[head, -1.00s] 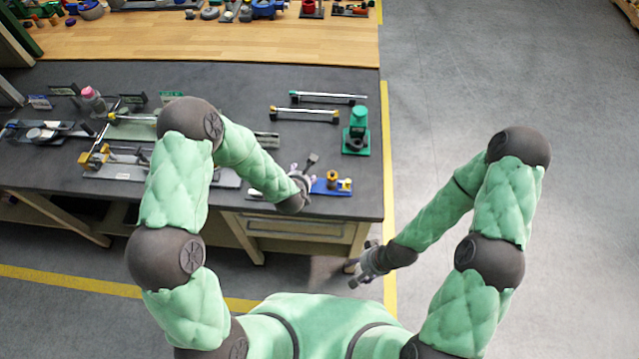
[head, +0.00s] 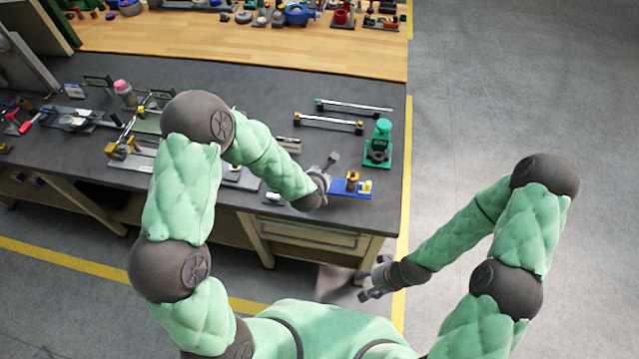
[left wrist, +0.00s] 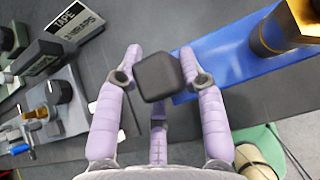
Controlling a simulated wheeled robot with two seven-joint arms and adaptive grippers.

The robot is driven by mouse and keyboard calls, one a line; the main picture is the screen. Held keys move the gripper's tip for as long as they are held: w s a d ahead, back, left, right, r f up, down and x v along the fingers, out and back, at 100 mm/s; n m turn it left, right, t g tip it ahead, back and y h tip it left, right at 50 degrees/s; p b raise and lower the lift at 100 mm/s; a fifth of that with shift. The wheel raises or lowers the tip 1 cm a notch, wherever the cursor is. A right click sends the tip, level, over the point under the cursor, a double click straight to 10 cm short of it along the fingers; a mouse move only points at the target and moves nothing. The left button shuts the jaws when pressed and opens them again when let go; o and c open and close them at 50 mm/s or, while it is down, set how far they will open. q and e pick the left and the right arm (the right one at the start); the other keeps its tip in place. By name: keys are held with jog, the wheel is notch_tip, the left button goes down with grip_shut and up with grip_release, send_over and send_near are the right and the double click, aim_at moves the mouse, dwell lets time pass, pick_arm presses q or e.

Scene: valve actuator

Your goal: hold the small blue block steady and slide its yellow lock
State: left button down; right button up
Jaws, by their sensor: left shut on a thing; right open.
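A blue block (head: 347,193) lies near the front edge of the dark bench in the head view, and its blue surface fills the upper right of the left wrist view (left wrist: 235,52). A gold-yellow part (head: 352,181) stands on it, also seen in the left wrist view (left wrist: 283,27). A smaller pale yellow piece (head: 366,187) sits at its right end. My left gripper (head: 326,177) is shut on a dark square knob (left wrist: 158,78) at the block's left end; whether they are joined is unclear. My right gripper (head: 373,280) is open and empty, below the bench's front edge.
A green fixture (head: 379,152) stands behind the blue block near the bench's right edge. Two rod fixtures lie farther back, the nearer one with orange ends (head: 329,123). A grey fixture (left wrist: 62,115) is left of my left fingers. Floor right of the bench is clear.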

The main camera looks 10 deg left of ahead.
pick_arm(q)
notch_tip(320, 180, up, 4)
jog(key=shift+r, duration=0.15)
notch_tip(320, 180, down, 5)
jog(key=shift+w+r, duration=0.15)
jog(key=shift+r, duration=0.05)
jog(key=shift+f, duration=2)
jog(key=shift+f, duration=0.35)
jog(key=shift+s+f, duration=0.25)
jog(key=shift+s, duration=0.05)
dwell(0.6)
